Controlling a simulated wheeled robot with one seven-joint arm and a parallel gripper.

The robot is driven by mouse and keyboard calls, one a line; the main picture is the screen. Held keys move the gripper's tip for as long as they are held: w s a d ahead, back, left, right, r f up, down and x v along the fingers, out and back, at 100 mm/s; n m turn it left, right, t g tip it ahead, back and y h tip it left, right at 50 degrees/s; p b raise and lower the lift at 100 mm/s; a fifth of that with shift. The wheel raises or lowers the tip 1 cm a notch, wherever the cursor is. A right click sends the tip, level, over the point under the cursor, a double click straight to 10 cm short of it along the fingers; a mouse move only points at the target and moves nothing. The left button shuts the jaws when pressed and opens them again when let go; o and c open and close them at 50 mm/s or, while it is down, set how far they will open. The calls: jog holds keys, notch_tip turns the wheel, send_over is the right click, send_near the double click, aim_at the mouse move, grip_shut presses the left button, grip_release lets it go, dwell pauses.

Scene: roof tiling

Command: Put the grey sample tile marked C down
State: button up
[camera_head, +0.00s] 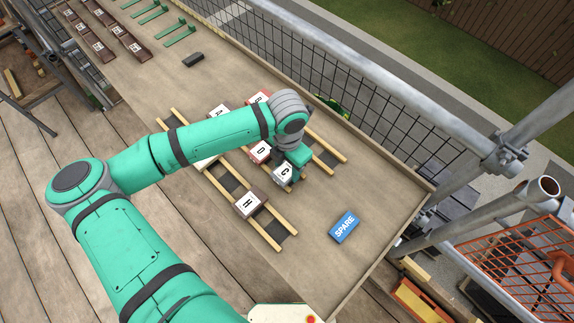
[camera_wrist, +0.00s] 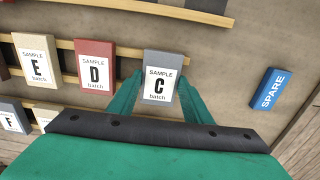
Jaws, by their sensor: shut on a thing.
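The grey sample tile marked C (camera_wrist: 160,78) is between the two green fingers of my gripper (camera_head: 297,160), which is shut on it. In the head view the grey tile (camera_head: 283,176) shows below the gripper, partly covered by it. It is to the right of the red tile marked D (camera_wrist: 95,66), with a gap, near the right end of a wooden batten (camera_wrist: 125,49). I cannot tell whether the grey tile touches the battens or hangs just above them. Its label faces up and reads upright in the wrist view.
A cream tile marked E (camera_wrist: 37,62) lies left of D. A brown tile marked H (camera_head: 249,204) lies on the nearer battens. A blue block marked SPARE (camera_head: 344,227) lies on the bare board to the right. A mesh guardrail (camera_head: 370,85) runs along the far edge.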

aim_at(287, 170)
jog(key=shift+f, duration=0.4)
jog(key=o, duration=1.2)
jog(key=shift+c, duration=0.2)
notch_tip(287, 170, up, 13)
jog(key=shift+f, duration=0.1)
